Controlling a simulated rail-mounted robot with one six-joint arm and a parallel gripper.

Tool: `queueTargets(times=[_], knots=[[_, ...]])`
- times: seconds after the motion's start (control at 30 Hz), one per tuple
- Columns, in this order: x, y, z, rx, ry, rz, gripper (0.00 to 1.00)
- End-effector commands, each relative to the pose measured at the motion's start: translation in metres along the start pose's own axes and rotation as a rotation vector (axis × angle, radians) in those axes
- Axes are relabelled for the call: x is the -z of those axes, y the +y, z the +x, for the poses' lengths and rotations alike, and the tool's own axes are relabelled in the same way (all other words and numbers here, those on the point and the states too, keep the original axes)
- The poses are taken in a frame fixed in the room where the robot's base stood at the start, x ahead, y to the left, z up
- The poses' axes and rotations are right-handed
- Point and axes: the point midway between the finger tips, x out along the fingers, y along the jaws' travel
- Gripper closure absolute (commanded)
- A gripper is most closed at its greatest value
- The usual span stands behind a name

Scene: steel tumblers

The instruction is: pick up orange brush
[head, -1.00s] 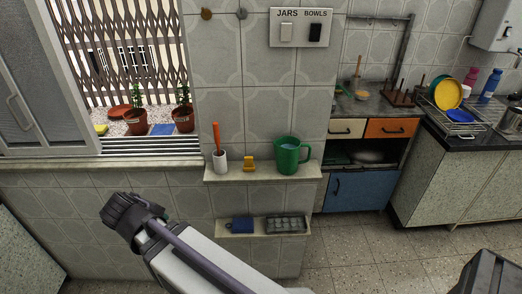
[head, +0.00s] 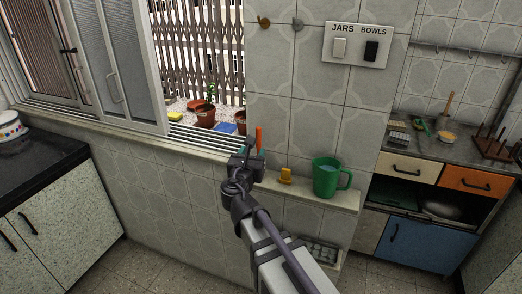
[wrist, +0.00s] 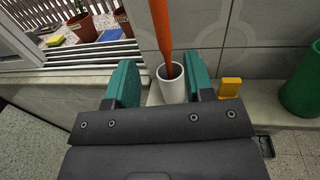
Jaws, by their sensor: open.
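The orange brush (wrist: 163,30) stands handle up in a white cup (wrist: 172,88) on the wall shelf (head: 338,195). In the head view only the top of its orange handle (head: 259,137) shows above my gripper (head: 252,156), which hides the cup. In the wrist view my gripper (wrist: 162,80) is open, with one teal finger on each side of the cup and the brush in line with the gap. The fingers hold nothing. I cannot tell exactly how far the fingertips are from the handle.
A yellow object (head: 285,175) and a green mug (head: 326,177) stand to the right on the same shelf. The wall is close behind. The window ledge with potted plants (head: 206,115) is to the left. A lower shelf holds a grey tray (head: 322,252).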

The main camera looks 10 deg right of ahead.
Motion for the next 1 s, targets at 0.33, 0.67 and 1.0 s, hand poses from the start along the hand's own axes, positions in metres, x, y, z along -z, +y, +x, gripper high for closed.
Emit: queueTargets(times=[0.33, 0.67, 1.0], knots=[[0.000, -0.001, 0.040, 0.002, 0.001, 0.003, 0.52], [0.001, -0.003, 0.089, 0.003, 0.001, 0.003, 0.52], [0.001, -0.003, 0.088, 0.002, 0.001, 0.004, 0.68]])
